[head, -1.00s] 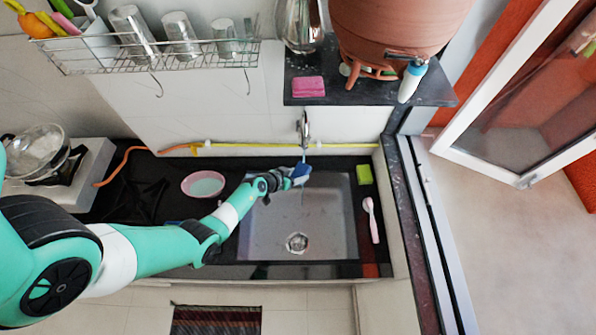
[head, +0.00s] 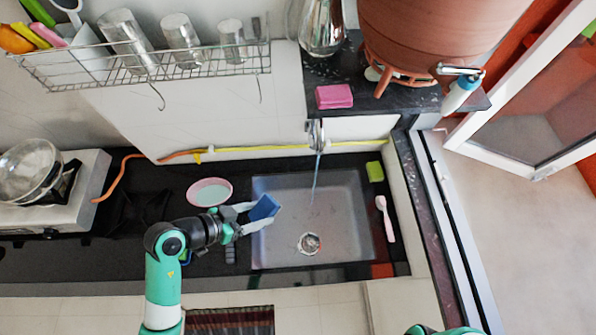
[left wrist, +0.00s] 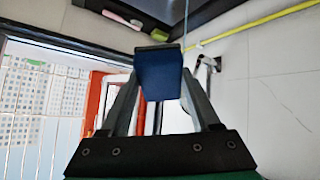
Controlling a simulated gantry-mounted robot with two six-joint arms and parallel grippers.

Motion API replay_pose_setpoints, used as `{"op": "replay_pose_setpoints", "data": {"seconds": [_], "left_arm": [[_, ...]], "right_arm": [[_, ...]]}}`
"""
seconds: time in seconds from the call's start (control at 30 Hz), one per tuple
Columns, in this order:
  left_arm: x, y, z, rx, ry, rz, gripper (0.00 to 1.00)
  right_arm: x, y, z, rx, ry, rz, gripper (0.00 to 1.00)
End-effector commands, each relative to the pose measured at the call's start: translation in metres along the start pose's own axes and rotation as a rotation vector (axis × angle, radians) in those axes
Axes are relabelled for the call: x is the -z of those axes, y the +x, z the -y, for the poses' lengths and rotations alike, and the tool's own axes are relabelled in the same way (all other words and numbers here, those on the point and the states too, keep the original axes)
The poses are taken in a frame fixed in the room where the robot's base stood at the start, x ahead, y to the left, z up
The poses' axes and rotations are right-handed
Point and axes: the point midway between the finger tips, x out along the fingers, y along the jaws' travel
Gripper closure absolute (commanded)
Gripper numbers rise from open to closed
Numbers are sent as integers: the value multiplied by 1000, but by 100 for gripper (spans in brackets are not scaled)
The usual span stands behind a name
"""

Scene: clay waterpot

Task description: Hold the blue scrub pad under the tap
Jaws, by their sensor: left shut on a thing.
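The blue scrub pad (head: 265,207) is held between the fingers of my left gripper (head: 252,213), over the left edge of the sink (head: 335,230). In the left wrist view the blue pad (left wrist: 162,78) sits between the two fingers of the left gripper (left wrist: 160,62). The chrome tap (head: 316,134) is on the wall behind the sink, and a thin stream of water (head: 315,178) falls from it into the basin. The pad is left of the stream and apart from it. My right gripper is not in view.
A pink bowl (head: 209,192) stands left of the sink. A green sponge (head: 375,171) and a pink brush (head: 385,218) lie at its right side. A ledge above holds a pink sponge (head: 334,96) and a clay pot (head: 430,35). A stove (head: 72,205) stands far left.

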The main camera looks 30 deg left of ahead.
Motion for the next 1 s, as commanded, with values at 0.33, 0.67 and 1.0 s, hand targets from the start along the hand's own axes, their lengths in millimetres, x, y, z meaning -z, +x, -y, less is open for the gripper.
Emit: {"op": "replay_pose_setpoints", "data": {"seconds": [0.33, 0.67, 1.0], "left_arm": [[0, 1, -1, -3, 4, 0, 100], [-7, -10, -12, -4, 2, 2, 100], [-26, -27, -31, -3, 1, 1, 100]], "right_arm": [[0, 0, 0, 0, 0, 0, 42], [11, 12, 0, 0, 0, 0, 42], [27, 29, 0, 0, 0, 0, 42]]}}
